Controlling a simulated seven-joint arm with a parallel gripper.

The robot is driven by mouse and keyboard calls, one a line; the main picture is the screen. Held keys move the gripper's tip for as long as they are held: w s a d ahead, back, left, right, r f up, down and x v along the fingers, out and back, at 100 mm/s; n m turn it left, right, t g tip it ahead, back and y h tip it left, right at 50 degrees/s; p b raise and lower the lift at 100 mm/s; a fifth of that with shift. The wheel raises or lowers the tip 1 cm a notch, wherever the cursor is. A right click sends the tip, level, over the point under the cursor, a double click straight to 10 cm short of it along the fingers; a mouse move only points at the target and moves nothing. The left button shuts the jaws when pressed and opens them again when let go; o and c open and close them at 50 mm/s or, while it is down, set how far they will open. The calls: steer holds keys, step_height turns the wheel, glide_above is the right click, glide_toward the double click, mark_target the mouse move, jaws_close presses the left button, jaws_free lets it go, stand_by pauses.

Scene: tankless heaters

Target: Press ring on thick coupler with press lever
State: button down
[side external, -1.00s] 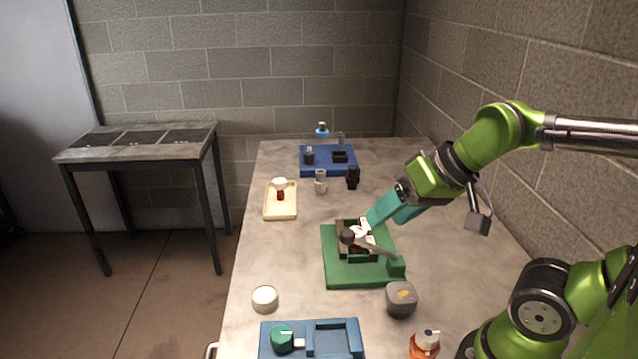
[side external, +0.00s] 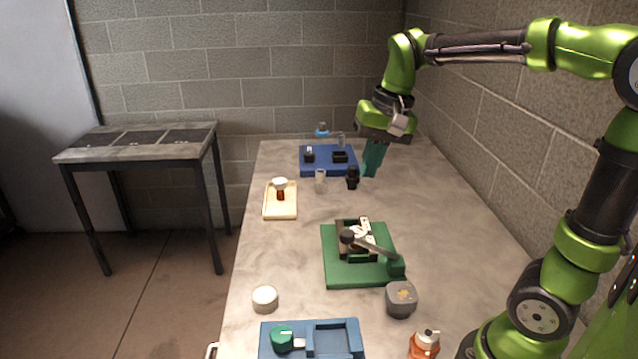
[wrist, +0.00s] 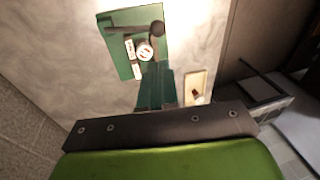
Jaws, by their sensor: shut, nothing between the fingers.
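The press is a green base (side external: 340,272) in the middle of the table. Its press lever (side external: 376,246) is a grey bar with a dark round knob, lying low across the dark holder. White pieces (side external: 361,230) show at the holder; whether they are the ring and coupler I cannot tell. In the wrist view the green base (wrist: 115,62), the dark lever knob (wrist: 157,27) and a round white piece with red marks (wrist: 145,52) are visible. My gripper (side external: 370,175), with teal fingers, is shut and empty, pointing down behind the press, beside a black fitting (side external: 352,178).
A dark blue tray (side external: 328,170) stands at the back. A grey cylinder (side external: 320,182) and a cream tray (side external: 280,212) are left of the gripper.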

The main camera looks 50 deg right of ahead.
mark_target(349, 230)
steer(key=shift+s+r+m+g, duration=0.2)
steer(key=shift+r+m+g, duration=0.15)
steer(key=shift+r, duration=0.25)
steer(key=f, duration=0.4)
steer(key=w+a+f, duration=0.1)
steer(key=f, duration=0.4)
steer(key=w+f, duration=0.1)
steer(key=f, duration=0.3)
steer(key=shift+w+a+f, duration=0.15)
steer(key=shift+a+f, duration=0.1)
steer(key=shift+f, duration=0.15)
